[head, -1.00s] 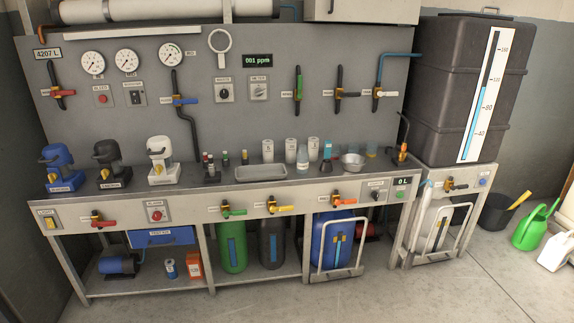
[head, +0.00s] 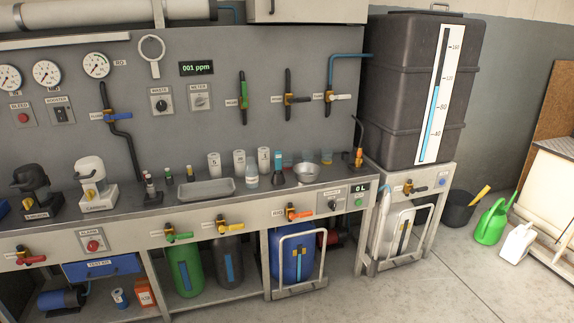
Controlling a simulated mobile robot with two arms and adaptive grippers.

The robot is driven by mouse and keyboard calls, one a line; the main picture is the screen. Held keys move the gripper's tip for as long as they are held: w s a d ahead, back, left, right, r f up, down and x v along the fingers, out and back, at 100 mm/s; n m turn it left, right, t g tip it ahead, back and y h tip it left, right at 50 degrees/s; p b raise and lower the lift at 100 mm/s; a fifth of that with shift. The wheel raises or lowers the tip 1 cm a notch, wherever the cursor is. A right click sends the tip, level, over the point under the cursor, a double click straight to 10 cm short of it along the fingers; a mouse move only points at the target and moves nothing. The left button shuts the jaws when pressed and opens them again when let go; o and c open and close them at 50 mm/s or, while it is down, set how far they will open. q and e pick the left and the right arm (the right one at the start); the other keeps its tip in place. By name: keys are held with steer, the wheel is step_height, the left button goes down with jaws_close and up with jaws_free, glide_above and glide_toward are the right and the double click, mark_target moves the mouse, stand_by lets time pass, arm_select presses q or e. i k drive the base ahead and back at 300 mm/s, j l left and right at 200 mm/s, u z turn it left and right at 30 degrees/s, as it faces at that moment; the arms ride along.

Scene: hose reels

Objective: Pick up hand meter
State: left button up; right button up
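I cannot pick out a hand meter for certain. On the bench, a small dark item with a blue part (head: 278,175) stands between a clear bottle (head: 251,178) and a metal bowl (head: 306,172); it is too small to identify. A wall panel switch labelled METER (head: 200,98) sits below a green display reading 001 ppm (head: 197,68). Neither of my grippers is in view.
The bench holds a shallow tray (head: 207,189), several white cups and a small vial rack (head: 152,190). A large dark tank (head: 405,90) stands right of it. Green (head: 490,226) and white jugs (head: 517,243) sit on the floor, which is clear in front.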

mark_target(278, 153)
steer(key=i+j+u, duration=0.1)
steer(key=i+j, duration=0.6)
steer(key=i+l+u, duration=0.1)
steer(key=i+l, duration=0.25)
steer(key=i, duration=0.15)
steer(key=i+l+u, duration=0.15)
steer(key=i+l, duration=0.2)
steer(key=i, duration=0.15)
